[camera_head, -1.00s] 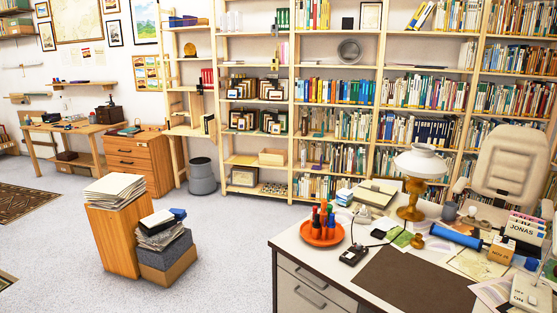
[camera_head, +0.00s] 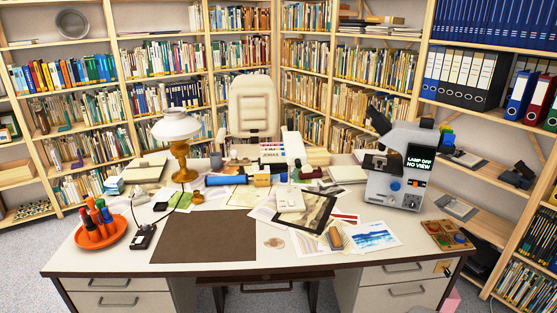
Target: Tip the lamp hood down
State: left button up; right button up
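The desk lamp stands on the back left of the desk. Its white hood (camera_head: 176,125) is a wide dome that sits about level on a brass-coloured stem and base (camera_head: 183,170). Neither of my grippers shows in the head view, so nothing of mine is seen near the lamp.
The desk (camera_head: 115,258) fills the middle. An orange tray (camera_head: 101,235) with markers and a small black box (camera_head: 143,237) with a cable are left of a dark mat (camera_head: 207,237). A microscope (camera_head: 397,170) stands at the right. A beige chair (camera_head: 253,105) is behind.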

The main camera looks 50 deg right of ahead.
aim_at(296, 154)
jog(key=z, duration=1.65)
